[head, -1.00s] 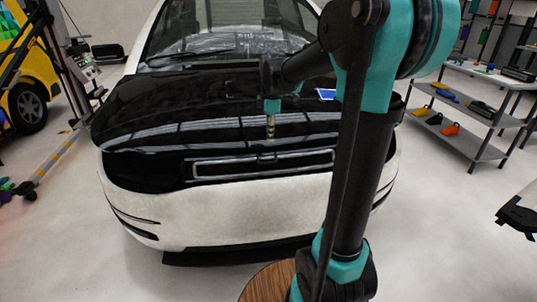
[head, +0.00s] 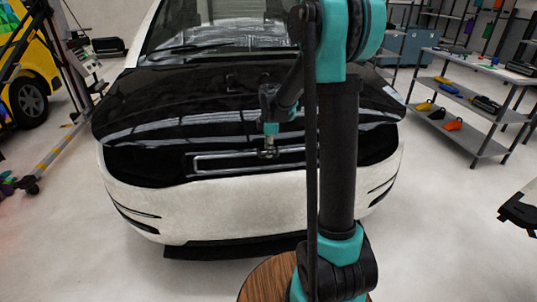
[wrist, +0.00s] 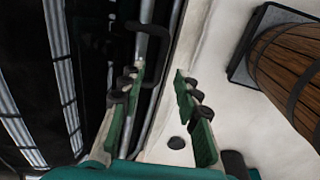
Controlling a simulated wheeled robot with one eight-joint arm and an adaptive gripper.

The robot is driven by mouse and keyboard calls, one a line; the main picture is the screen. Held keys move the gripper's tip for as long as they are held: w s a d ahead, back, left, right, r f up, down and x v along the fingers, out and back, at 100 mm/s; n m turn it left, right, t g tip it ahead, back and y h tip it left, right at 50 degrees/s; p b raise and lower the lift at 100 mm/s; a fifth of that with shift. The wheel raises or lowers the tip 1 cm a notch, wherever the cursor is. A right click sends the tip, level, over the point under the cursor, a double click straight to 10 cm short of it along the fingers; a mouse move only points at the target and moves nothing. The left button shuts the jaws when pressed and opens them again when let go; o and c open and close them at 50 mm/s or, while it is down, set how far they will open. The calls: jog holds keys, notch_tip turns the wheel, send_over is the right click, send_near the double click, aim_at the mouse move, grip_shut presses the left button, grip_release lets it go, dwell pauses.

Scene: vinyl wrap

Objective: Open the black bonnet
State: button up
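The black bonnet (head: 180,95) is closed on the front of the white car (head: 190,212). It also fills the left of the wrist view (wrist: 35,75), glossy with bright reflections. My gripper (head: 268,153) is low at the front of the bonnet, in front of the silver-outlined black front panel (head: 215,162). In the wrist view my gripper (wrist: 158,72) has its two green-padded fingers apart with nothing clearly between the pads. A dark bent bar (wrist: 150,30) lies just beyond the fingertips; whether they touch it cannot be told. My arm hides part of the bonnet's right side.
A shelf unit (head: 470,110) with colored items stands at the right. A yellow vehicle (head: 35,70) and a post with a striped leg (head: 60,148) are at the left.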

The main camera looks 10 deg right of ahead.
jog(key=shift+w+f, duration=0.15)
jog(key=shift+f, duration=0.7)
jog(key=shift+w+f, duration=0.15)
jog(key=shift+f, duration=0.65)
jog(key=shift+c, duration=0.5)
grip_shut()
